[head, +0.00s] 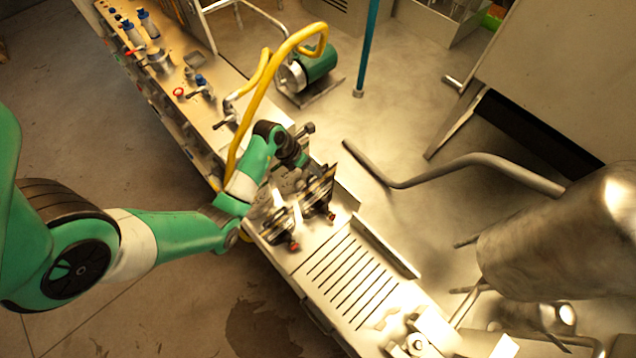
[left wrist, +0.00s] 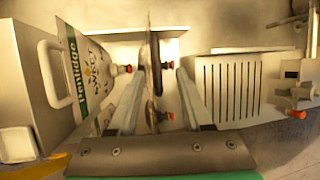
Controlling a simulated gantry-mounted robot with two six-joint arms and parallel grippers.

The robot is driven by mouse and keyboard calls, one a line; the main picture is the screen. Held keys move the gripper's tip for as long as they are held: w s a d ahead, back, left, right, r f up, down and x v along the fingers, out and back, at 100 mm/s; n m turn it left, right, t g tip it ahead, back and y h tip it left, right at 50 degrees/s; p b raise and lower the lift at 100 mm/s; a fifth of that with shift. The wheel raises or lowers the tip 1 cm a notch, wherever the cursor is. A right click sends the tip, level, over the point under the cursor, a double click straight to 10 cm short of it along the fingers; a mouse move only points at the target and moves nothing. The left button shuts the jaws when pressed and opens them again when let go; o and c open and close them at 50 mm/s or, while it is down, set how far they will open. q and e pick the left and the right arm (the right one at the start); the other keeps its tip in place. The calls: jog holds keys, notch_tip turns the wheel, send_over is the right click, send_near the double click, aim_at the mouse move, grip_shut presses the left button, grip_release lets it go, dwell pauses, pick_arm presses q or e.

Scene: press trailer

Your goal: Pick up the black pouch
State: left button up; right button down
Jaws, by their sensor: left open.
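My left gripper (head: 297,212) is over the near part of the metal bench, pointing down. In the left wrist view its two pale fingers (left wrist: 157,95) are apart. A thin dark upright thing (left wrist: 152,55) stands between them, seen edge-on, with gaps showing on both sides. It may be the black pouch, but I cannot tell for sure. In the head view dark shapes with red ends (head: 321,190) lie around the fingers and partly hide each other. My right gripper is in neither view.
A slotted metal plate (head: 345,278) lies on the bench just right of the gripper. A yellow hose (head: 262,85) arches behind my arm. Valves and bottles (head: 148,25) line the far bench end.

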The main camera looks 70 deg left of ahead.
pick_arm(q)
jog(key=x, duration=0.2)
jog(key=b+x, duration=0.1)
jog(key=x, duration=0.2)
jog(key=shift+w+a+f, duration=0.1)
jog(key=shift+a, duration=0.15)
grip_shut()
dwell(1.2)
